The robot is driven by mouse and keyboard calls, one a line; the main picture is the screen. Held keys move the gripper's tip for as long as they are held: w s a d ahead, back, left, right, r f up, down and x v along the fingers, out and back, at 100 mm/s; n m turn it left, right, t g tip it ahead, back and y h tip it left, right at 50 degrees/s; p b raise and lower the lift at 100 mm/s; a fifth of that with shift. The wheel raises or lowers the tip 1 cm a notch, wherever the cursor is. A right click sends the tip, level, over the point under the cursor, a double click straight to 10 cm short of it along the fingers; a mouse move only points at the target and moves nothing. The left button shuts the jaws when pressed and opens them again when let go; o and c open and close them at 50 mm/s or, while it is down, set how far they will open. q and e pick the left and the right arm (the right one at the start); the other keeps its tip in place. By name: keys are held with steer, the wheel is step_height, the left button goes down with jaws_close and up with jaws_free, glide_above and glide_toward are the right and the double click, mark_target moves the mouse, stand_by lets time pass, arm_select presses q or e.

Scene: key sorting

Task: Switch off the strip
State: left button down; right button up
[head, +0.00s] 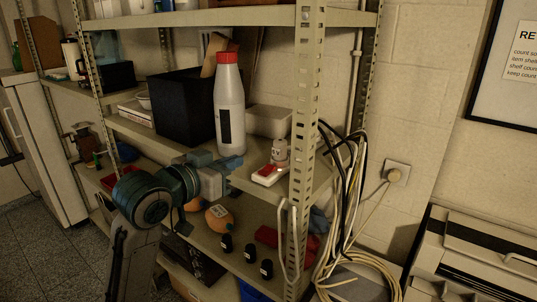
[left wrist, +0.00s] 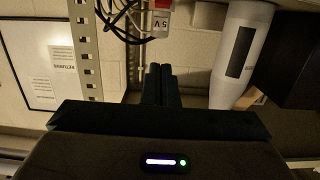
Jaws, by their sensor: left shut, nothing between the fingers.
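A short white strip with a red switch (head: 268,176) lies on the middle shelf, near the front post. A small pale adapter (head: 280,151) stands at its back end; its "5V" label shows in the left wrist view (left wrist: 161,20), with a bit of red at the top edge. My left gripper (head: 238,161) is at the shelf's front, left of the strip and apart from it, pointing toward it. Its fingers (left wrist: 160,84) are together and empty. I cannot tell whether the switch is on or off. My right gripper is not in view.
A white bottle with a red cap (head: 230,105) stands just behind my left gripper, beside a black box (head: 186,108). A pale tub (head: 269,121) is behind the adapter. The perforated post (head: 303,130) and hanging cables (head: 347,180) bound the right side.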

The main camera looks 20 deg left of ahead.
arm_select(q)
steer(key=shift+d, duration=0.1)
steer(key=p, duration=0.4)
glide_toward(276, 159)
steer(key=w+r, duration=0.2)
steer(key=w+d+r, duration=0.1)
steer(key=r, duration=0.1)
steer(key=shift+w+d, duration=0.25)
steer(key=shift+w, duration=0.15)
step_height(276, 159, down, 4)
steer(key=shift+w+r, duration=0.1)
steer(key=shift+r, duration=0.1)
steer(key=shift+a+f+p, duration=0.1)
steer(key=shift+f+p, duration=0.2)
steer(key=shift+f, duration=0.15)
